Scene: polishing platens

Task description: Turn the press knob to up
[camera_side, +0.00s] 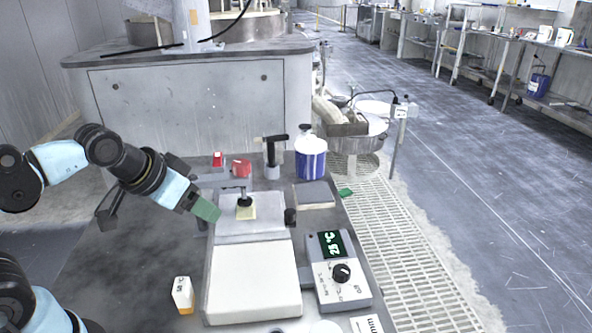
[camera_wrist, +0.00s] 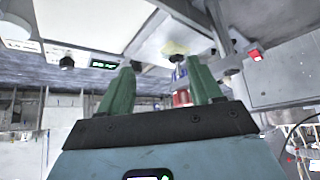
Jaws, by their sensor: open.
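The polishing unit has a grey plate (camera_side: 230,228) with a pale yellow piece (camera_side: 246,212) on it. A small black stem stands over that piece, under an arm with a red knob (camera_side: 241,168) at its back. Another black knob (camera_side: 290,217) sits at the plate's right edge. I cannot tell for sure which is the press knob, or its setting. My gripper (camera_side: 208,210) is at the plate's left edge, apart from these knobs. In the wrist view my gripper (camera_wrist: 161,80) has its green fingers spread with nothing held; the yellow piece (camera_wrist: 175,48) shows beyond them.
A control box (camera_side: 325,300) with a "25 °C" display and black dial stands right of the white front cover (camera_side: 252,285). A blue-white jar (camera_side: 311,160) and a black-handled tool (camera_side: 273,155) stand behind. A small white-orange box (camera_side: 182,295) stands front left.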

